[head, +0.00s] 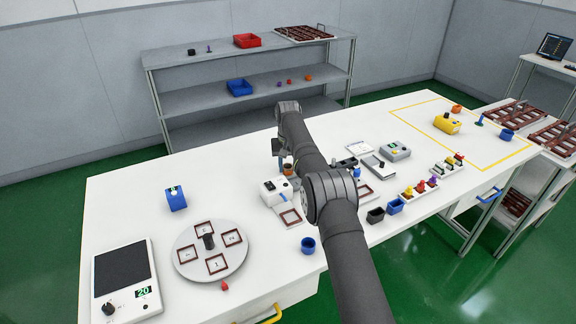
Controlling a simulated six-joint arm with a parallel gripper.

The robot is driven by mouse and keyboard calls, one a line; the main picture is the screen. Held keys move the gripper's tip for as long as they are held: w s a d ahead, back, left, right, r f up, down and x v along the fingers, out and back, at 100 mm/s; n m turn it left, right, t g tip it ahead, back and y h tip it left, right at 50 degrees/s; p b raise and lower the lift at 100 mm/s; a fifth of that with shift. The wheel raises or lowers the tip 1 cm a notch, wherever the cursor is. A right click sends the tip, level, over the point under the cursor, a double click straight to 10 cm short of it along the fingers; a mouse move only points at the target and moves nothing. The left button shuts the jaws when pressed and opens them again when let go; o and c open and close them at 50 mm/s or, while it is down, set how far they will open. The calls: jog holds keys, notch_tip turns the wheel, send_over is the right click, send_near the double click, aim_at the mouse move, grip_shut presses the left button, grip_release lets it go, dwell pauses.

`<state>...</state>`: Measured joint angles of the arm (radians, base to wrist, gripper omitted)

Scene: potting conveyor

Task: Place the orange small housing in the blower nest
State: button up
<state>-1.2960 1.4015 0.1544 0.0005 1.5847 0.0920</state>
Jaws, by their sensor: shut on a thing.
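My gripper (284,162) is beyond my dark arm, over the middle of the table, and shut on a small orange-brown thing (288,168), which looks like the orange small housing. It is small and partly hidden by the gripper. It shows just above and behind a white box device (270,187) with a dark top opening, probably the blower. I cannot tell whether the housing touches the device. The nest itself is not clearly seen, as the arm covers the area to the right.
A round turntable (184,262) with brown frames and a scale-like panel (126,282) stand at left. A blue box (176,198) and a blue cup (308,245) stand nearby. Grey device (394,151), coloured parts and a yellow-taped area lie right.

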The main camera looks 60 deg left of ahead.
jog(key=shift+f, duration=0.15)
jog(key=o, duration=1)
jog(key=shift+c, duration=0.2)
jog(key=shift+r, duration=2.95)
jog(key=shift+c, duration=1.1)
